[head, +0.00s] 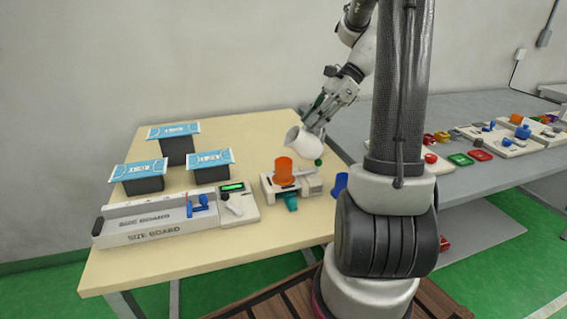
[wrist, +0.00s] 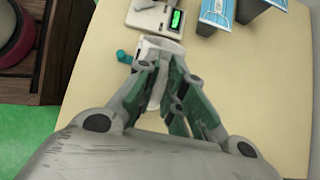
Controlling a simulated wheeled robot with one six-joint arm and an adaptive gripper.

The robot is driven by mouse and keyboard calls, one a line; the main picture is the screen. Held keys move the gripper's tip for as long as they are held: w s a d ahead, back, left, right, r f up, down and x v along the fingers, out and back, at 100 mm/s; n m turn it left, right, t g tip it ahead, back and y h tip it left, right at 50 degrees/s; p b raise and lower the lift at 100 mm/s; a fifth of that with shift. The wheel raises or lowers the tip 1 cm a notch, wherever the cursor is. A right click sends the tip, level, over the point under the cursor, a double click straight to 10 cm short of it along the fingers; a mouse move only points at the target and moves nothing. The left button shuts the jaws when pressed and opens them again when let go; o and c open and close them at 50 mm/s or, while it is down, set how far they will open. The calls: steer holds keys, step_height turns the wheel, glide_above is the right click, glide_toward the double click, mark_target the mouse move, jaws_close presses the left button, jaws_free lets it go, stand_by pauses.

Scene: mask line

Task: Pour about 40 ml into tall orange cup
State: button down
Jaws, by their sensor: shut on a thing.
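The tall orange cup (head: 284,172) stands upright on a small white device (head: 304,188) near the table's right side. My gripper (head: 318,116) is shut on the handle of a white jug (head: 303,143), up and to the right of the cup in the head view. The jug looks tilted, its mouth toward the left. In the wrist view my gripper (wrist: 164,88) closes around the pale jug handle (wrist: 157,88), with the jug's body (wrist: 153,47) beyond. The orange cup cannot be made out in the wrist view. No stream of liquid is visible, and the jug's inside is hidden.
A blue cup (head: 341,184) stands right of the device, partly behind my arm. A green ball-shaped thing (head: 318,162) is near the jug. A size board (head: 150,226), a display unit (head: 238,205) and blue mask packs on dark boxes (head: 176,150) are left.

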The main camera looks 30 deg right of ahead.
steer(key=shift+w+a+f+h, duration=0.1)
steer(key=shift+a+h, duration=0.2)
steer(key=shift+h, duration=0.2)
steer(key=shift+w+a+r+g+h+p, duration=0.1)
steer(key=shift+a+r+g+h+p, duration=0.2)
steer(key=shift+a+r+h, duration=0.35)
stand_by(0.7)
steer(key=shift+d+f+h+p, duration=0.1)
steer(key=shift+d+h+p, duration=0.15)
steer(key=shift+d+p, duration=0.25)
stand_by(0.6)
steer(key=shift+a+f+h+p, duration=0.2)
steer(key=shift+a+h+p, duration=0.15)
steer(key=shift+h, duration=0.25)
stand_by(1.0)
steer(key=shift+d, duration=0.1)
